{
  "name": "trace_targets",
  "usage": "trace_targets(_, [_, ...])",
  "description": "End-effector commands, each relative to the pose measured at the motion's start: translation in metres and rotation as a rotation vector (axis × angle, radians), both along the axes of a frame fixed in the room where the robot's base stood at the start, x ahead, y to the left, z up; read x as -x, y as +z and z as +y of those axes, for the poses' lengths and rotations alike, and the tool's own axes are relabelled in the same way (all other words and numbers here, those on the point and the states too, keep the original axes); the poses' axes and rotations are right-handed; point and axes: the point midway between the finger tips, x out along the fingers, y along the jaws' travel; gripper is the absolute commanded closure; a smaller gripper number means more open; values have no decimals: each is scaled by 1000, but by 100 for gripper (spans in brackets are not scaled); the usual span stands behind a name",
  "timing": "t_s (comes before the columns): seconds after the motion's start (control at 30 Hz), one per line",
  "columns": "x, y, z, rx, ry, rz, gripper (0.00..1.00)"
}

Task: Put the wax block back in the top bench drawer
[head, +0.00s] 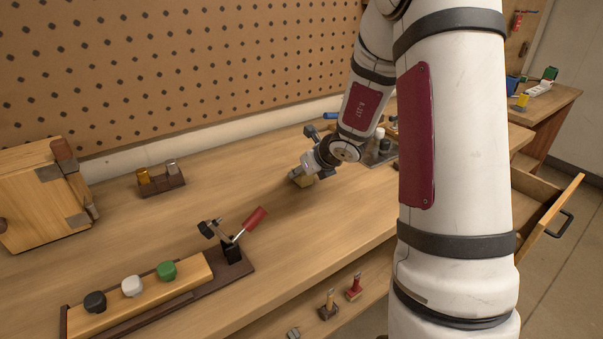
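A small tan-yellow block (304,181), which looks like the wax block, is on or just above the bench top near the middle of the view. My gripper (300,176) is at the block, reaching down to it from the upper right. The fingers are small and partly hidden, so I cannot tell whether they are closed on the block. An open bench drawer (553,211) with a dark handle sticks out at the right, behind my arm. Part of its inside shows, and my arm hides the rest.
A clamp with a red handle (254,218) stands on the bench before my gripper, by a wooden rail with black, white and green knobs. A small holder (163,183) and a wooden box (40,195) are left. Bottles and tools stand behind my wrist. Bare bench lies left of the gripper.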

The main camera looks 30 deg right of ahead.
Motion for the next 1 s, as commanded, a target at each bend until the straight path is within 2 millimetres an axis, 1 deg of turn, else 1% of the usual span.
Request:
trace_targets(0.13, [0,1,0,0,0,-1,96])
trace_targets(0.27, [0,-2,0,0,0,-1,96])
trace_targets(0.3, [0,-2,0,0,0,0,63])
trace_targets(0.37, [0,-2,0,0,0,0,49])
trace_targets(0.4, [0,-2,0,0,0,0,47])
trace_targets(0.67, [0,-1,0,0,0,0,47])
trace_targets(0.8, [1,3,0,0,0,0,47])
trace_targets(0.87, [6,9,-1,1,-1,-1,47])
trace_targets(1.0, [26,28,-2,1,-3,-2,47])
